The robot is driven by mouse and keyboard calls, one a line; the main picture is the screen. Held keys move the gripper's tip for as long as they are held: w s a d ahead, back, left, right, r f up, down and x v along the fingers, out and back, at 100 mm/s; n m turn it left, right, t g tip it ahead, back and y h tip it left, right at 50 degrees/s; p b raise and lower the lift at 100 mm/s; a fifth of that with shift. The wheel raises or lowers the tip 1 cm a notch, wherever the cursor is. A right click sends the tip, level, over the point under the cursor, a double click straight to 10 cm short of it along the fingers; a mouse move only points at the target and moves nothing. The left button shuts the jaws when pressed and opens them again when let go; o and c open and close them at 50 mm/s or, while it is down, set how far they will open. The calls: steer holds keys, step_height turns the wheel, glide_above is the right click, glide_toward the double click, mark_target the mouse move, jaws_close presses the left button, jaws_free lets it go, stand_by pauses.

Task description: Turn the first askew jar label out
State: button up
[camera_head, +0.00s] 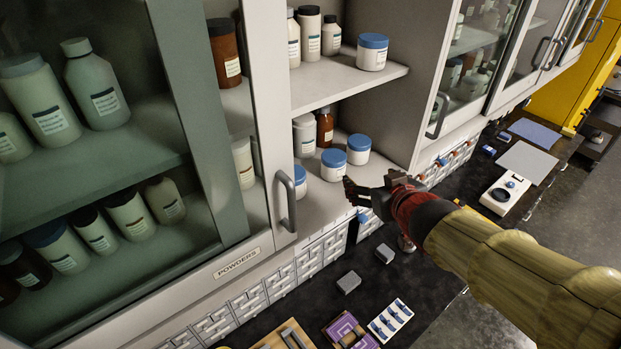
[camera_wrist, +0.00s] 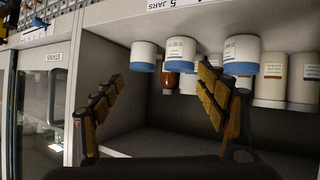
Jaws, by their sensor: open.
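Three white jars with blue lids stand in a row on the open cabinet's lower shelf: a left jar (camera_head: 300,187), a middle jar (camera_head: 333,171) and a right jar (camera_head: 358,156). The wrist view is upside down; there the row shows as one jar (camera_wrist: 241,48), another (camera_wrist: 180,48) and a third (camera_wrist: 144,50). Dark label marks show on their sides, too small to judge how each is turned. My gripper (camera_head: 358,191) is open and empty in front of the row, apart from the jars. Its fingers (camera_wrist: 160,95) spread on both sides of the wrist view.
A white jar (camera_head: 304,136) and a brown bottle (camera_head: 324,127) stand behind the row. The upper shelf (camera_head: 340,85) holds bottles and a blue-lidded jar (camera_head: 371,56). A glass door (camera_head: 120,150) with a handle is at the left. The dark counter (camera_head: 400,290) lies below.

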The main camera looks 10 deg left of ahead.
mark_target(300, 183)
steer(key=a+f+n+y, duration=0.1)
steer(key=a, duration=0.3)
steer(key=s+a+f+n+g+y, duration=0.1)
steer(key=a+y, duration=0.1)
steer(key=a, duration=0.3)
steer(key=a+f+n+g+y, duration=0.1)
steer(key=a+y, duration=0.1)
steer(key=a, duration=0.3)
steer(key=shift+s+a+f+n, duration=0.15)
steer(key=shift+f+n, duration=0.05)
steer(key=shift+n, duration=0.1)
steer(key=shift+y, duration=0.3)
steer(key=shift+x, duration=3.8)
steer(key=shift+c, duration=0.2)
steer(key=c, duration=1.4)
steer(key=o, duration=1.1)
